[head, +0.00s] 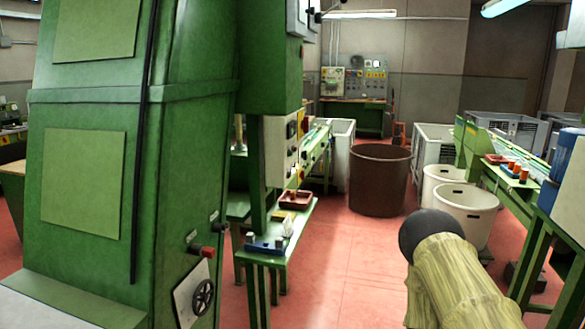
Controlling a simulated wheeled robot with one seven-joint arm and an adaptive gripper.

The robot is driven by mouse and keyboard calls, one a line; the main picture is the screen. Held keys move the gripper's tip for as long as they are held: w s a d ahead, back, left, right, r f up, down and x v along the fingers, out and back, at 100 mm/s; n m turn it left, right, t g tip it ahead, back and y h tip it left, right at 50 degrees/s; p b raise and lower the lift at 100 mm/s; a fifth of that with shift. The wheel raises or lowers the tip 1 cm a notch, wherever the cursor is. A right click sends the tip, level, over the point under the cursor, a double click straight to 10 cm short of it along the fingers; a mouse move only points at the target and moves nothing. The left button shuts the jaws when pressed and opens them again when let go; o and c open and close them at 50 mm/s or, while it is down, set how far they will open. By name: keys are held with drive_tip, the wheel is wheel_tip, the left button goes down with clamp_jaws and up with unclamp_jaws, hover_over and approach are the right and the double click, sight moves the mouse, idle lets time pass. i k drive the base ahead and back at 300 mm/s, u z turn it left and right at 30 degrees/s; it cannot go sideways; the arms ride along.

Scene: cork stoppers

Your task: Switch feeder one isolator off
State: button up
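No isolator can be read by label in the head view. A large green machine cabinet (95,190) fills the left. Its right side carries a pale plate with a black round handwheel-like control (203,297), and above it a red and black knob (201,252). A grey-white control panel (280,150) with small buttons and a yellow patch stands further back, beside a green post. A wall board (354,80) with several dials and switches is at the far back. Which of these is feeder one's isolator I cannot tell. My gripper is not in view.
A dark ball-ended shape with a yellowish streaked body (455,275) rises at lower right; I cannot tell what it is. A brown bin (379,180) and white tubs (466,212) stand beyond. A green bench (262,256) and right-hand conveyor flank a clear red floor (345,265).

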sight(305, 123)
drive_tip(key=z, duration=0.05)
drive_tip(key=k, duration=0.25)
drive_tip(key=z, duration=0.7)
drive_tip(key=i, duration=1)
drive_tip(key=u, duration=0.8)
drive_tip(key=i, duration=0.65)
drive_tip(key=u, duration=0.6)
